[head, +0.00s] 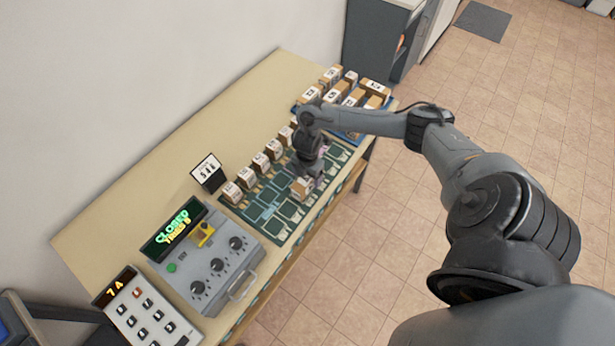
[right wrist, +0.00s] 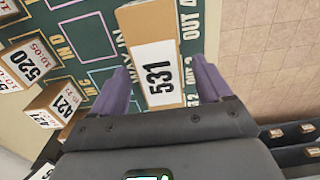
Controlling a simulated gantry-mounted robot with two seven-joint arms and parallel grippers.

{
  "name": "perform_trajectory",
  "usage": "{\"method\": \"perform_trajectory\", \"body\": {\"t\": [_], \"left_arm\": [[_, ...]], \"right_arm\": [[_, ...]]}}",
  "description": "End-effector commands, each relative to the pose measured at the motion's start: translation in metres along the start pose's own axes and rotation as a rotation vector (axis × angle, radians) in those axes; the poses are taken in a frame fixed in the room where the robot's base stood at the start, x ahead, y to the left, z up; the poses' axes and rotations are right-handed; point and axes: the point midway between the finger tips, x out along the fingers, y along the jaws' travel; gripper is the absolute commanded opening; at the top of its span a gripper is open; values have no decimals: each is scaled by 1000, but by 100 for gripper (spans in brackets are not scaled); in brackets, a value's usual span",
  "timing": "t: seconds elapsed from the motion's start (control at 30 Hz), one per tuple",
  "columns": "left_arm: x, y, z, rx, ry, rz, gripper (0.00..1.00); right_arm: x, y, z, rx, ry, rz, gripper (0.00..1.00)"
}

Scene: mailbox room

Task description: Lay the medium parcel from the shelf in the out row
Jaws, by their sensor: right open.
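A brown parcel with a white label reading 531 (right wrist: 158,75) is between the fingers of my right gripper (right wrist: 160,88) in the right wrist view. The purple fingers are open, one on each side of it. In the head view this parcel (head: 301,188) is just below my right gripper (head: 307,172), at the front side of the green mat (head: 262,212). In the wrist view, OUT labels show along its right side. Whether its whole underside touches the mat is hidden. My left gripper is not in view.
Several parcels, one of them (head: 247,177), stand along the mat's wall side. A blue tray (head: 350,134) of parcels is at the table's far end. A sign (head: 208,172), a grey control box (head: 205,262) and a keypad (head: 146,308) are nearer. Outlined slots near the control box are empty.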

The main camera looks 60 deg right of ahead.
Motion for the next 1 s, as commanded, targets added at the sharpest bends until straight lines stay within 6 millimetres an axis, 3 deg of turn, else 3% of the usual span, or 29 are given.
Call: {"method": "perform_trajectory", "body": {"t": [0.5, 0.73, 1.0], "left_arm": [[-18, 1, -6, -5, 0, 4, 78], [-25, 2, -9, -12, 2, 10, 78], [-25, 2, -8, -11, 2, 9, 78]], "right_arm": [[-93, 1, 0, -3, -2, 4, 78], [-109, 0, 0, -1, 0, 1, 78], [-110, 0, 0, 0, 0, 0, 78]]}}
